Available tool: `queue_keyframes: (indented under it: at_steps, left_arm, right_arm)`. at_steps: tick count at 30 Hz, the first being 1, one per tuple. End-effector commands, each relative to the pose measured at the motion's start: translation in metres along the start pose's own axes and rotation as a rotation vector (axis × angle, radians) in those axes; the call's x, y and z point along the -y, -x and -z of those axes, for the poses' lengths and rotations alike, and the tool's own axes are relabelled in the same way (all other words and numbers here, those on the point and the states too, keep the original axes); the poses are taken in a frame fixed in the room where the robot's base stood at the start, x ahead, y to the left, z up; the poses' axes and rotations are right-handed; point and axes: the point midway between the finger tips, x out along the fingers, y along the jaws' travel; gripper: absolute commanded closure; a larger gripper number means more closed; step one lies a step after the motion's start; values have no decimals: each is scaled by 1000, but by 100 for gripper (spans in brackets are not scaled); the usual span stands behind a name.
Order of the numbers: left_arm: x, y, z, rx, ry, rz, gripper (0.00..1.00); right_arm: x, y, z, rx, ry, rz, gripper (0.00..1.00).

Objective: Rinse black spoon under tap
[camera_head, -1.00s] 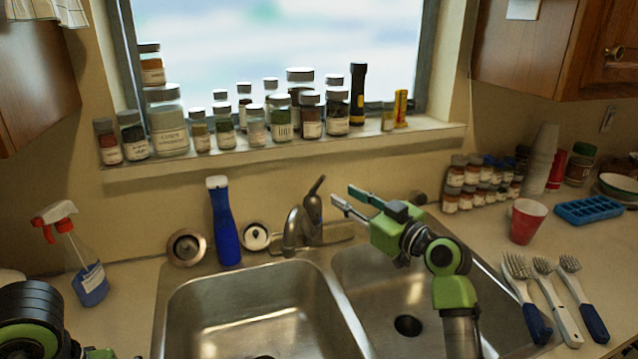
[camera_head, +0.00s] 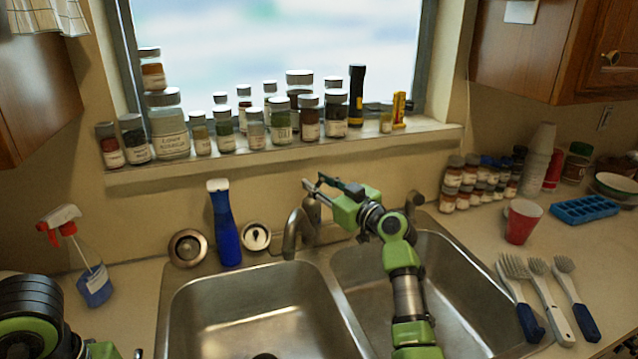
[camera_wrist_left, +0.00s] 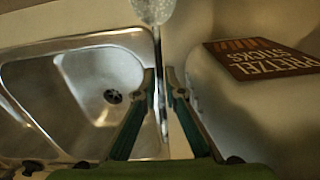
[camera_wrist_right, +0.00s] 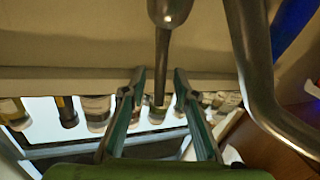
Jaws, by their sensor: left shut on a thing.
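The tap (camera_head: 297,226) stands behind the double sink. My right gripper (camera_head: 314,188) is at the tap's lever, above the spout. In the right wrist view my right gripper (camera_wrist_right: 160,78) has its fingers apart, with the tap lever (camera_wrist_right: 162,52) between them and a gap on both sides. The spout (camera_wrist_right: 252,60) curves to the right there. In the left wrist view my left gripper (camera_wrist_left: 162,80) is shut on a thin handle (camera_wrist_left: 158,52), seemingly the spoon's, which leads up to a rounded grey end (camera_wrist_left: 152,10). The spoon's black colour is not clear.
The sink's left basin (camera_head: 245,310) is free. My right arm crosses the right basin. A blue bottle (camera_head: 226,235) stands left of the tap, and a spray bottle (camera_head: 92,280) further left. Several jars (camera_head: 168,130) line the sill. Brushes (camera_head: 545,295) and a red cup (camera_head: 523,222) are at right.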

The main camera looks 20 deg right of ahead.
Motion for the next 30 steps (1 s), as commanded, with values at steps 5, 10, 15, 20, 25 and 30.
queue_keyframes:
  at_steps: [5,10,15,20,25,30]
  left_arm:
    - [0,0,0,0,0,0,100]
    - [0,0,0,0,0,0,100]
    - [0,12,0,-1,0,0,100]
    - [0,36,0,0,0,0,100]
    - [0,53,0,0,0,0,100]
    - [-1,57,0,0,0,0,100]
  right_arm:
    - [0,0,0,0,0,0,96]
    - [0,0,0,0,0,0,100]
    - [-1,-2,6,27,-1,5,100]
    - [-3,-7,13,103,-11,15,100]
    - [-3,-13,13,181,-24,25,100]
    - [-4,-15,10,215,-32,28,100]
